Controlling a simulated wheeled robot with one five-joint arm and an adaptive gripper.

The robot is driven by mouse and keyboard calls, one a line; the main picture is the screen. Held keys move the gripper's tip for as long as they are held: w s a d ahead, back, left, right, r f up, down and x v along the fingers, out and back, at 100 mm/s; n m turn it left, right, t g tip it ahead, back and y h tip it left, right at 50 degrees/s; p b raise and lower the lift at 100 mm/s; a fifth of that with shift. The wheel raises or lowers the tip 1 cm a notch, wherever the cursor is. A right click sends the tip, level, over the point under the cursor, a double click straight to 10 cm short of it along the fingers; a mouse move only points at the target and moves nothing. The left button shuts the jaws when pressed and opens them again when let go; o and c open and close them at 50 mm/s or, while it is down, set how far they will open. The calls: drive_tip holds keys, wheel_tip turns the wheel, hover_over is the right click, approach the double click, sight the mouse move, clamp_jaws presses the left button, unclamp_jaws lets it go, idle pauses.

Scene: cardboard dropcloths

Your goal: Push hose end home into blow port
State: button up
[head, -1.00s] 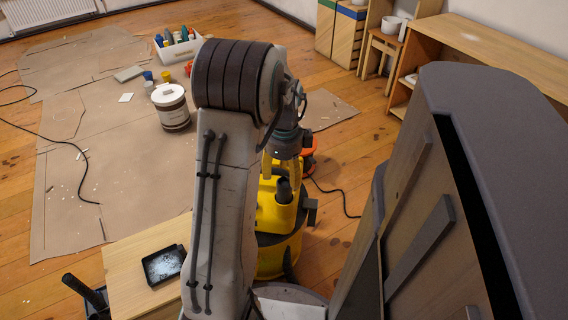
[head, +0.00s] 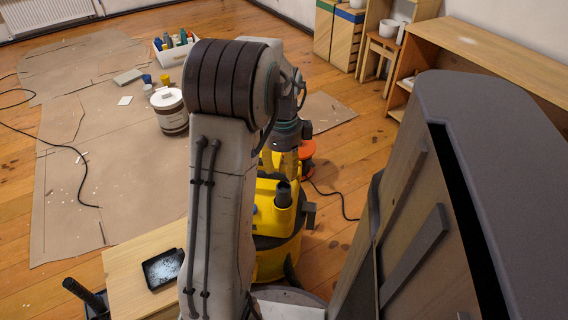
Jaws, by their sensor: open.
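The yellow shop vacuum (head: 270,222) stands on the floor just beyond my arm, its left side hidden behind the arm. A short dark upright tube (head: 284,196) stands on its yellow top. I cannot tell whether it is the blow port itself or the hose end standing in it. My gripper (head: 281,162) hangs from my wrist, above and behind the tube in the picture, with yellow parts showing below the wrist. It is open and looks apart from the tube. No length of hose can be made out.
A wooden table with a black tray (head: 162,268) is at the lower left. A large dark-topped wooden piece (head: 500,120) fills the right. A paint bucket (head: 170,112) stands on cardboard sheeting (head: 115,195). An orange object (head: 307,150) and cable lie behind the vacuum.

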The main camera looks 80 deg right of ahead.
sight(285, 187)
wheel_tip(285, 187, up, 2)
drive_tip(key=p, duration=0.3)
drive_tip(key=shift+a+r, duration=0.15)
drive_tip(key=shift+c, duration=1.4)
drive_tip(key=shift+a+r+y+p, duration=0.3)
drive_tip(key=shift+y+p, duration=0.1)
drive_tip(key=shift+p, duration=0.45)
drive_tip(key=shift+c, duration=0.8)
drive_tip(key=a+p, duration=0.1)
drive_tip(key=p, duration=0.1)
drive_tip(key=shift+a+r+y+p, duration=0.1)
drive_tip(key=shift+y+p, duration=0.3)
clamp_jaws()
drive_tip(key=f+m, duration=0.2)
drive_tip(key=f+m+p, duration=0.1)
drive_tip(key=shift+s+d+f+h, duration=0.1)
drive_tip(key=shift+s+d+h, duration=0.05)
drive_tip(key=shift+d+h, duration=0.25)
drive_tip(key=shift+d+m+h, duration=0.4)
drive_tip(key=shift+d+m, duration=0.4)
drive_tip(key=shift+m, duration=0.3)
drive_tip(key=shift+f+b, duration=2.2)
drive_tip(key=shift+f, duration=0.85)
